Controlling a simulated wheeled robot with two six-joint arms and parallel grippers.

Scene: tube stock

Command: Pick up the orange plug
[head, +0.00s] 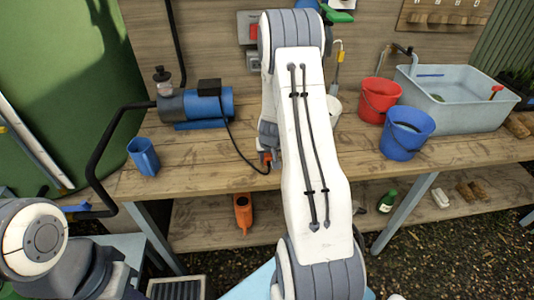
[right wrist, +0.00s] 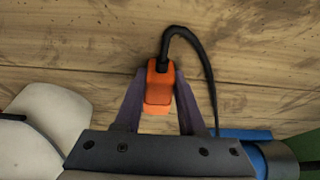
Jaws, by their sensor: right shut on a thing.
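The orange plug (right wrist: 158,88) sits between the two fingers of my right gripper (right wrist: 158,100) in the right wrist view. The fingers are shut on it, and a black cord curves from its far end. In the head view the orange plug (head: 266,158) shows only in part beside my right gripper (head: 268,150), close above the wooden bench. Its cord runs left and up to the blue pump (head: 205,103). I cannot tell whether the plug touches the bench. My left gripper does not show.
The wooden bench (head: 205,160) carries a blue mug (head: 143,156), a red bucket (head: 379,95), a blue bucket (head: 406,132) and a grey sink (head: 465,98). An orange bottle-like thing (head: 243,212) stands on the lower shelf. The bench front between mug and plug is clear.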

